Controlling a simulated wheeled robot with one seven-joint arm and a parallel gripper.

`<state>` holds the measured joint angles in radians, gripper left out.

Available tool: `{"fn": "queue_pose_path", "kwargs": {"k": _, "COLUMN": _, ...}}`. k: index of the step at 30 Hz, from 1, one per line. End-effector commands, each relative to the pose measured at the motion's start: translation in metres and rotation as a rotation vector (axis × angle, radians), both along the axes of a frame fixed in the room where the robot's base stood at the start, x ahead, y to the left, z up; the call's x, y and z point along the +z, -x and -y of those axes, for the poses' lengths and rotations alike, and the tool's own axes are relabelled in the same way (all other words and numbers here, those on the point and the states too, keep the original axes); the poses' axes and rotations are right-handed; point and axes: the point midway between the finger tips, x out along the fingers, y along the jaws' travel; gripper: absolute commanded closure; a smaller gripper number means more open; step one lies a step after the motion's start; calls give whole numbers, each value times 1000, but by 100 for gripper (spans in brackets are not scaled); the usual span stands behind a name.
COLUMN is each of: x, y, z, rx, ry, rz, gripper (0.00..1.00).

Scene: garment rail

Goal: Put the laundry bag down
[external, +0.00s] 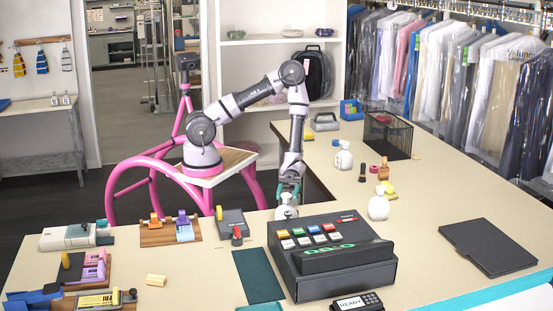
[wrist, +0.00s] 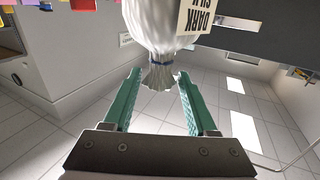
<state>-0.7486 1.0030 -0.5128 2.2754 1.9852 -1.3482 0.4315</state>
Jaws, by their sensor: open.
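A white laundry bag (external: 286,212) with a tied neck is at the counter's inner edge, just behind the cash register. My gripper (external: 289,189) points down right above it. In the wrist view the bag (wrist: 150,28) has a blue tie and a cream tag with upside-down print, partly reading "DARK". My gripper (wrist: 160,76) is open there, its two teal fingers on either side of the gathered neck, with a gap visible on both sides. The bag's base is hidden, so I cannot tell how it rests on the counter (external: 430,190).
The dark cash register (external: 330,258) stands close in front of the bag. A green mat (external: 258,276) lies left of it. Two more white bags (external: 378,207) (external: 343,157) stand to the right. A small dark device with a red knob (external: 237,233) is to the left.

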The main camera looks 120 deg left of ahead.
Motion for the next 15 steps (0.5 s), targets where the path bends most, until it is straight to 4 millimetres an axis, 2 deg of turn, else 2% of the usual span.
{"fn": "queue_pose_path", "kwargs": {"k": 1, "x": 0, "y": 4, "z": -13, "rx": 6, "ry": 0, "rz": 0, "gripper": 42}}
{"fn": "queue_pose_path", "kwargs": {"k": 6, "x": 0, "y": 18, "z": -43, "rx": 4, "ry": 0, "rz": 0, "gripper": 42}}
{"fn": "queue_pose_path", "kwargs": {"k": 10, "x": 0, "y": 24, "z": -59, "rx": 2, "ry": 0, "rz": 0, "gripper": 42}}
{"fn": "queue_pose_path", "kwargs": {"k": 15, "x": -1, "y": 25, "z": -67, "rx": 5, "ry": -41, "rz": 0, "gripper": 42}}
